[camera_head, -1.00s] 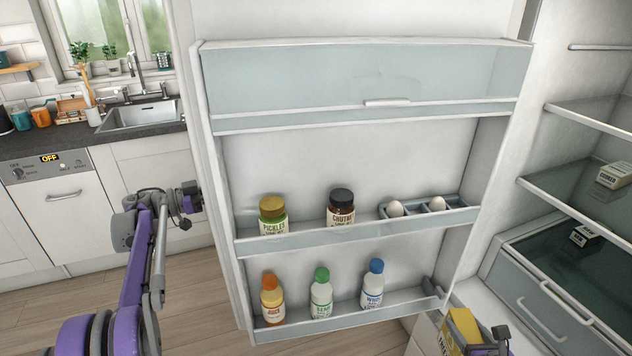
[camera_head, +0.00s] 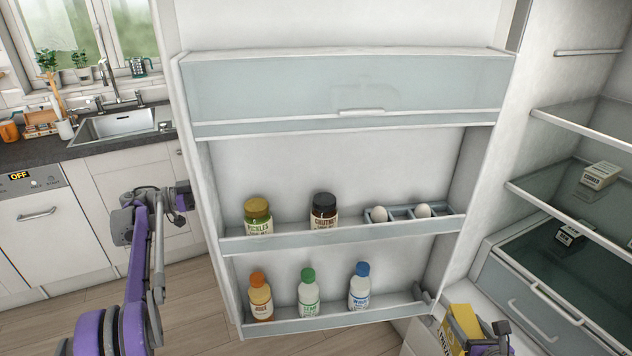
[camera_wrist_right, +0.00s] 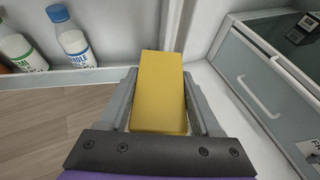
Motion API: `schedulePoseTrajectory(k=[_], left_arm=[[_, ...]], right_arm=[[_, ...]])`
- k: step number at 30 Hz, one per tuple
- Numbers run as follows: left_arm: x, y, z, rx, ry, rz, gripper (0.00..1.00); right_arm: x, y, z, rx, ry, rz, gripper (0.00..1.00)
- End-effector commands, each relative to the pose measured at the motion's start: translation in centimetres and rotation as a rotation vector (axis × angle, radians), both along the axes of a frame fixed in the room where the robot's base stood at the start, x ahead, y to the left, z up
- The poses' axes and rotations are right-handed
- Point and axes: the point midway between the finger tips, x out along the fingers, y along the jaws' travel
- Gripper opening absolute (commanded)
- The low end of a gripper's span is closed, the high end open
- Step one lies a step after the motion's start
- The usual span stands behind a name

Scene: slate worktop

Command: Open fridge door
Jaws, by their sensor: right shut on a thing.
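The fridge door (camera_head: 330,160) stands open, with its inner side and shelves facing me in the head view. My left gripper (camera_head: 182,203) is beside the door's left edge, at about mid height; whether it touches the door, and its jaw opening, I cannot make out. My right gripper (camera_wrist_right: 160,88) is shut on a yellow box (camera_wrist_right: 160,95), which lies between its two fingers. The box (camera_head: 463,325) also shows at the bottom of the head view, by the lower right corner of the door, in front of the fridge opening.
Door shelves hold a pickles jar (camera_head: 258,217), a chutney jar (camera_head: 323,211), an egg holder (camera_head: 402,213) and several bottles (camera_head: 309,293). Right are fridge shelves (camera_head: 570,190) and a drawer (camera_head: 540,310). Left are a sink (camera_head: 118,125) and counter. Wooden floor is clear below.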

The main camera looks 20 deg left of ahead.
Motion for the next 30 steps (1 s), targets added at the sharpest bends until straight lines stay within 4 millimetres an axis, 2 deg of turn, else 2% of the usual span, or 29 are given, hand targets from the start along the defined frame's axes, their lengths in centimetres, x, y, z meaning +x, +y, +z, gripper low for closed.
schedulePoseTrajectory(k=[16, 17, 19, 30], left_arm=[[0.02, 0.24, -0.09, 0.001, 0.001, -0.001, 0.00], [0.02, 0.24, -0.09, 0.001, 0.001, -0.001, 0.24], [0.02, 0.24, -0.09, 0.001, 0.001, -0.001, 0.34], [-0.28, 0.61, -0.07, 0.000, 0.000, -0.001, 0.34]], right_arm=[[0.02, -0.01, 0.13, 0.000, -0.001, 0.000, 0.00], [0.02, -0.01, 0.13, 0.000, -0.001, 0.000, 0.00], [0.02, -0.01, 0.13, 0.000, -0.001, 0.000, 0.00], [0.02, -0.01, 0.13, 0.000, -0.001, 0.000, 0.00]])
